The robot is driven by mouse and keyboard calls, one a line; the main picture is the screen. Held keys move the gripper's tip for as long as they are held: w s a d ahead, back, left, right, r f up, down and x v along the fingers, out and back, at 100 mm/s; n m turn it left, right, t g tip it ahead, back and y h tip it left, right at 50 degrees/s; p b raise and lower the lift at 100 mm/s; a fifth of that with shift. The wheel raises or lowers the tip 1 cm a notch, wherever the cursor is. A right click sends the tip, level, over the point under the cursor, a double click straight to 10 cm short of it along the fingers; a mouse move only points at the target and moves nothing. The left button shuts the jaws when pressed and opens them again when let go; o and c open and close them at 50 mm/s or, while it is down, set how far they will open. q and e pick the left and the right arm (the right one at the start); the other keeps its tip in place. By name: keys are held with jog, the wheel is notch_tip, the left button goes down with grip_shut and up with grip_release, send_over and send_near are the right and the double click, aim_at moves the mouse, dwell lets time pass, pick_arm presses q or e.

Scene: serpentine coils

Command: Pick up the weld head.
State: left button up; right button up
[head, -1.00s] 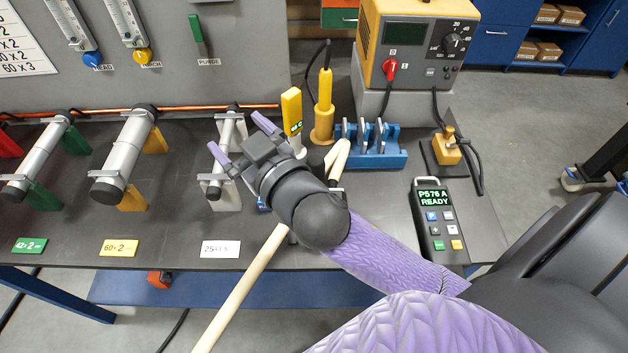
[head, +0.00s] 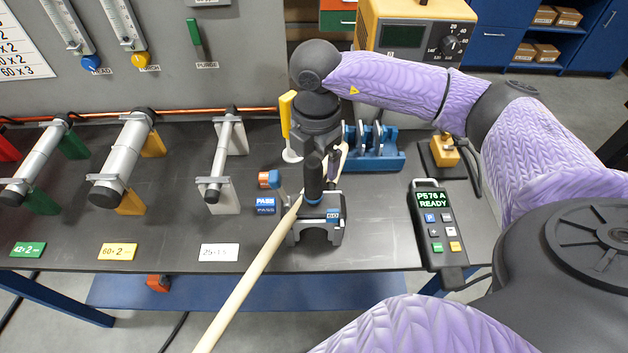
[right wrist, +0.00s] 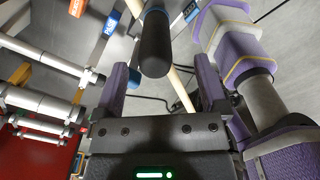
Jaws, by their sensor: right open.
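The weld head (head: 317,222) stands on the dark bench in the head view, a grey clamp-like body with an arched underside and a black upright handle with a blue collar. Its handle (right wrist: 155,45) shows in the right wrist view, between and beyond the fingers. My right gripper (head: 321,158) points down over the weld head, close to the handle top. It is open, with one finger on each side of the handle in the wrist view (right wrist: 163,80). Whether the fingers touch the handle cannot be told. My left gripper is not in view.
A pale hose (head: 245,285) runs from the weld head over the bench edge. Pipes on stands (head: 220,160) fill the left. A blue rack (head: 385,155), a yellow power unit (head: 415,30) and a handheld controller (head: 438,225) are to the right.

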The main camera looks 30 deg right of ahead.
send_over(313, 197)
jog(key=w, duration=0.1)
jog(key=f, duration=0.2)
jog(key=d+f, duration=0.1)
jog(key=f, duration=0.1)
jog(key=shift+w+f, duration=0.15)
jog(key=shift+f, duration=0.1)
jog(key=shift+a, duration=0.1)
grip_shut()
jog(key=shift+w+r, duration=0.1)
jog(key=shift+r, duration=0.05)
dwell(0.6)
